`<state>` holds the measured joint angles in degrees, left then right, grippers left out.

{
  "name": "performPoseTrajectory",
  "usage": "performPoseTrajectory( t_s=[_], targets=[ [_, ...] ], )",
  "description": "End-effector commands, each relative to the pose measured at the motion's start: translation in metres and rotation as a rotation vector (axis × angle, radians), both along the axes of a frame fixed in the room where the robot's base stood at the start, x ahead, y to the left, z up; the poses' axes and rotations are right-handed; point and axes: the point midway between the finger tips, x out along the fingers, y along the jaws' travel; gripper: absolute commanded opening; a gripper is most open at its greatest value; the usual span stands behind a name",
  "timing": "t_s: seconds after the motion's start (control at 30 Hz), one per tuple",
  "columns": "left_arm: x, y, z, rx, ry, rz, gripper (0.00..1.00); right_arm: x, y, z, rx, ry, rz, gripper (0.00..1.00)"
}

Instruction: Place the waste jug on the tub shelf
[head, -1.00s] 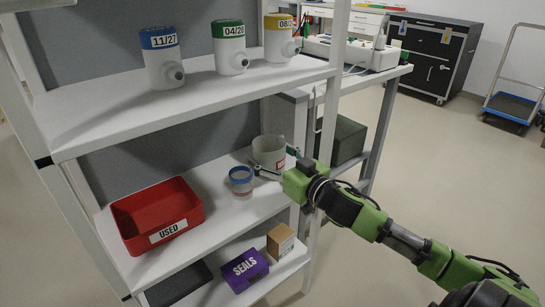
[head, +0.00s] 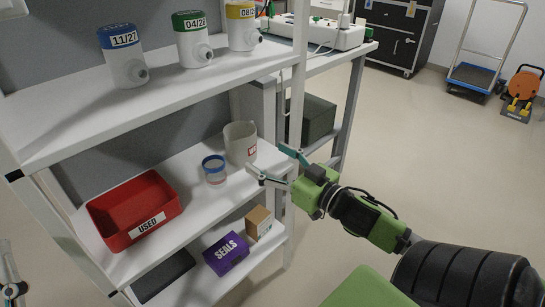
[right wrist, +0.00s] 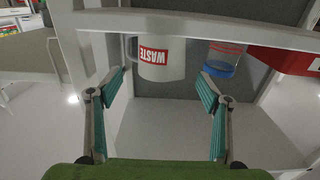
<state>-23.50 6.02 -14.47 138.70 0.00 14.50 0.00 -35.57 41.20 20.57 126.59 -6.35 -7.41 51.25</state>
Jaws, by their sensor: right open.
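The waste jug (head: 239,146) is a pale grey mug-like jug with a red label. It stands upright on the middle shelf (head: 190,207), the one that holds the red tub marked USED (head: 110,240). In the right wrist view the jug (right wrist: 177,72) appears upside down with its WASTE label and handle showing. My right gripper (head: 265,160) is open and empty, in front of and to the right of the jug, apart from it. Part of my left gripper (head: 14,290) shows at the lower left edge; its jaws cannot be made out.
A clear jar with a blue rim (head: 214,170) stands between tub and jug. Several labelled canisters (head: 193,42) line the top shelf. The bottom shelf holds a purple SEALS box (head: 226,254) and a cardboard box (head: 258,222).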

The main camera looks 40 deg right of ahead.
Motion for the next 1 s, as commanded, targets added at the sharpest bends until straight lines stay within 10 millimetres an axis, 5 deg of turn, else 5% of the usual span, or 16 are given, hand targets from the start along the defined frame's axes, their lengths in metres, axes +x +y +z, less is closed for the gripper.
performPoseTrajectory(
  t_s=[0.27, 0.37, 0.47, 0.53, 0.7, 0.83, 1.0],
  targets=[
    [0.007, -0.001, -0.009, 0.015, 0.052, 0.002, 0.40, -0.008, 0.001, 0.001, 0.000, -0.003, 0.001, 0.71],
    [0.007, -0.001, -0.009, 0.015, 0.052, 0.002, 0.40, -0.010, 0.018, -0.003, 0.008, -0.015, 0.023, 0.71],
    [0.007, -0.001, -0.009, 0.015, 0.051, 0.003, 0.40, -0.016, 0.066, -0.003, 0.024, -0.071, 0.081, 0.71],
    [0.007, -0.001, -0.009, 0.015, 0.051, 0.003, 0.40, -0.023, 0.115, 0.010, 0.044, -0.150, 0.132, 0.71],
    [0.007, -0.001, -0.009, 0.015, 0.050, 0.003, 0.40, -0.044, 0.215, 0.079, 0.086, -0.405, 0.200, 0.71],
    [0.007, -0.001, -0.009, 0.015, 0.050, 0.003, 0.40, -0.061, 0.250, 0.129, 0.113, -0.558, 0.193, 0.71],
    [0.007, -0.001, -0.009, 0.015, 0.050, 0.003, 0.40, -0.070, 0.261, 0.152, 0.118, -0.626, 0.181, 0.71]
  ],
)
